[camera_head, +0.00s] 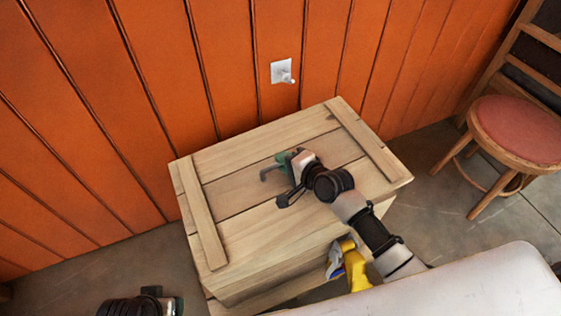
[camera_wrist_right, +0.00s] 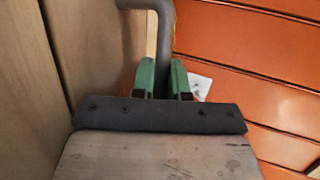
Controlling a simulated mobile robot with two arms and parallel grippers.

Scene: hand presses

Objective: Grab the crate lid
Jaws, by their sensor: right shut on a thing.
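The wooden crate lid (camera_head: 230,190) is a plank top with two cross battens, in the middle of the head view. It lies on the crate (camera_head: 275,265); whether there is a gap beneath is unclear. A grey bent handle (camera_head: 264,174) stands up from the lid. My right gripper (camera_head: 281,163) reaches in from the lower right, over the lid. Its green fingers (camera_wrist_right: 160,78) are closed on either side of the grey handle bar (camera_wrist_right: 158,45) in the right wrist view. My left gripper's fingers do not show.
An orange plank wall with a white wall fitting (camera_head: 282,72) stands behind the crate. A round red-seated stool (camera_head: 515,125) is at the right. A yellow object (camera_head: 357,272) is by the crate's front, beside a pale surface (camera_head: 470,290). Grey floor shows at the left.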

